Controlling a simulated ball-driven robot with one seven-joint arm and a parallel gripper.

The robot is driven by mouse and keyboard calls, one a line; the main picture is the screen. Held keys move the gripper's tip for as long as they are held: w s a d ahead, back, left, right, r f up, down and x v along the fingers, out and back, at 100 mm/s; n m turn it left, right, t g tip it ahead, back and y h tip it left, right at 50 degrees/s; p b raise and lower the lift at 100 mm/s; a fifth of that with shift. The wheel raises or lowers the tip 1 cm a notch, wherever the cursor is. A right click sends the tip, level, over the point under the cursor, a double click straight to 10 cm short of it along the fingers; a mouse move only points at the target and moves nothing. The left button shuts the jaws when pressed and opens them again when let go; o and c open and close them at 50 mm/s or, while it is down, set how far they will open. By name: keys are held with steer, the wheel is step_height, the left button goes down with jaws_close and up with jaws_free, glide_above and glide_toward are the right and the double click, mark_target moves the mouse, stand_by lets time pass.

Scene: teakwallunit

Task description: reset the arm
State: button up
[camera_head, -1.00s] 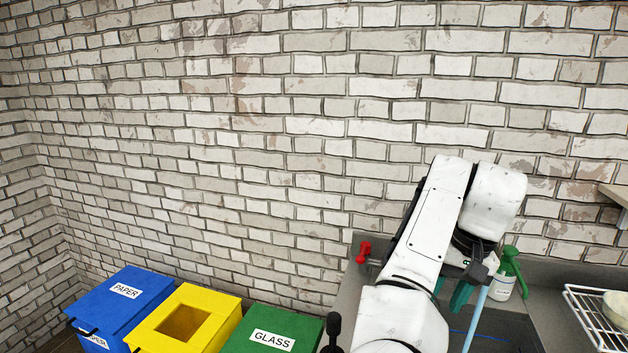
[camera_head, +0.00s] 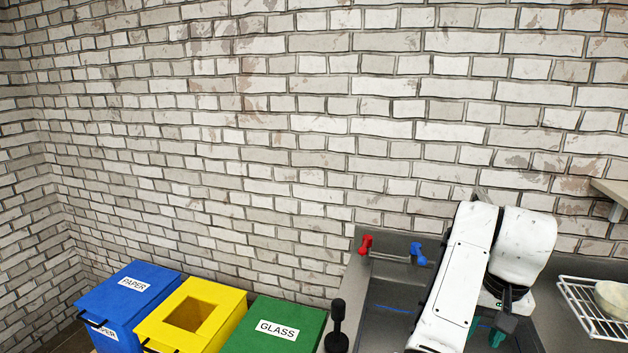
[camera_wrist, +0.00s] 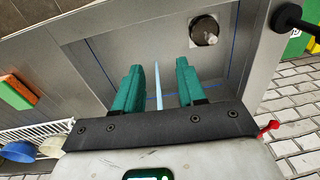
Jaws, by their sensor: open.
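My gripper (camera_head: 487,333) hangs low over the grey sink (camera_head: 390,292) at the lower right of the head view, partly hidden behind my white arm. In the wrist view its two teal fingers (camera_wrist: 158,88) are apart and point down into the sink. A thin pale-blue rod or stream (camera_wrist: 158,82) shows in line with the gap between them. I cannot tell whether it lies between the fingers or beyond them. Nothing appears clamped.
Red (camera_head: 366,244) and blue (camera_head: 417,254) tap handles stand behind the sink. A wire rack (camera_head: 590,315) with a pale bowl (camera_head: 612,299) is right of my arm. Paper (camera_head: 128,300), yellow (camera_head: 190,318) and glass (camera_head: 275,326) bins stand left. A sponge (camera_wrist: 17,90) lies on the counter.

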steer(key=s+d+f+h, duration=0.1)
steer(key=s+d+f, duration=0.2)
steer(key=s+d+f+h, duration=0.1)
steer(key=s+d+f, duration=0.2)
steer(key=d+f, duration=0.1)
steer(key=shift+s+d+h, duration=0.2)
steer(key=shift+s+h, duration=0.05)
steer(key=shift+h, duration=0.05)
steer(key=s+d+f+h, duration=0.1)
steer(key=s+d+f, duration=0.1)
steer(key=s+f, duration=0.55)
steer(key=s+a+f+n+y, duration=0.1)
steer(key=s+a+f, duration=0.1)
steer(key=s+a, duration=0.2)
steer(key=s+a+f+n+y, duration=0.1)
steer(key=s+a+f, duration=0.2)
steer(key=s, duration=0.7)
steer(key=s+a+f+n+y, duration=0.1)
steer(key=s+a+f, duration=0.2)
steer(key=s+a, duration=0.2)
steer(key=s, duration=0.3)
steer(key=shift+f+n, duration=0.25)
steer(key=shift+n, duration=0.05)
steer(key=shift+o, duration=0.2)
steer(key=shift+a, duration=0.1)
